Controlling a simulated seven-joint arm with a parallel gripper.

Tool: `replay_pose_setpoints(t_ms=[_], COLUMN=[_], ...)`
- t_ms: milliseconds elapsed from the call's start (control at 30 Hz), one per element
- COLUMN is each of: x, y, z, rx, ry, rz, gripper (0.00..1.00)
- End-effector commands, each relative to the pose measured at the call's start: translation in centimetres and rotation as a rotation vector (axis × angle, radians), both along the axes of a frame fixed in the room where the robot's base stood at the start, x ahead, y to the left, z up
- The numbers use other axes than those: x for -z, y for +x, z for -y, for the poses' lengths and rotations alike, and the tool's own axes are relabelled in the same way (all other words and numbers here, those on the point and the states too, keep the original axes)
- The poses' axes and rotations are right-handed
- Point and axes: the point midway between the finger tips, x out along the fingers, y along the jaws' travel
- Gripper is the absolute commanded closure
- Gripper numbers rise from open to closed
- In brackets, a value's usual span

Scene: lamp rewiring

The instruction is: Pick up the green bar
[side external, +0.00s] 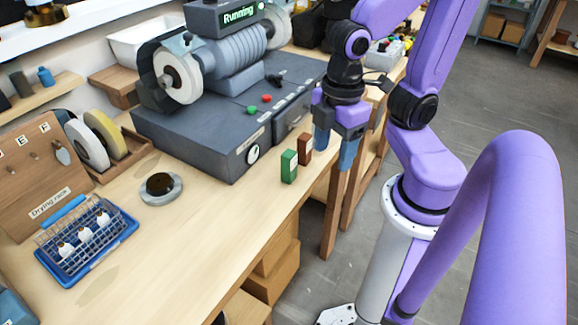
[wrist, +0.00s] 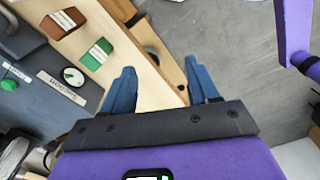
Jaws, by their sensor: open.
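The green bar (side external: 289,166) stands upright on the wooden workbench near its front edge, in front of the grey grinder base. It also shows at the upper left of the wrist view (wrist: 96,54). A brown bar (side external: 305,148) stands close beside it, on the side toward my gripper. My gripper (side external: 337,150) is open and empty, with blue fingers pointing down just beyond the bench's front edge, to the right of both bars. In the wrist view, my gripper's fingers (wrist: 165,88) are spread apart with the bench edge and floor between them; both bars lie outside them.
The grey grinder (side external: 215,125) with switches and a dial stands behind the bars. A round dark pot (side external: 160,186), a blue wire rack (side external: 85,240) and a drying-rack board (side external: 35,175) are at left. The bench (side external: 210,235) is clear left of the green bar.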

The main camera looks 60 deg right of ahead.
Motion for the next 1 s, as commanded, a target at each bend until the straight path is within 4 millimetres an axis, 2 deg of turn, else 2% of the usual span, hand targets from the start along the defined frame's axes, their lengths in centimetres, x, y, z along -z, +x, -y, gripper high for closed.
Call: replay_pose_setpoints(t_ms=[300,500,600,767,867,1000], x=[-1.9,-2.8,-3.1,-3.1,-2.1,0.3], y=[7.2,10.7,11.7,12.4,12.4,12.3], z=[1.3,3.1,3.7,4.3,4.3,4.3], rx=[-0.212,-0.339,-0.382,-0.415,-0.419,-0.419], ry=[-0.017,-0.024,-0.024,-0.026,-0.027,-0.028], rz=[0.0,-0.005,-0.006,-0.009,-0.013,-0.016], gripper=[0.4,0.4,0.4,0.4,0.4,0.4])
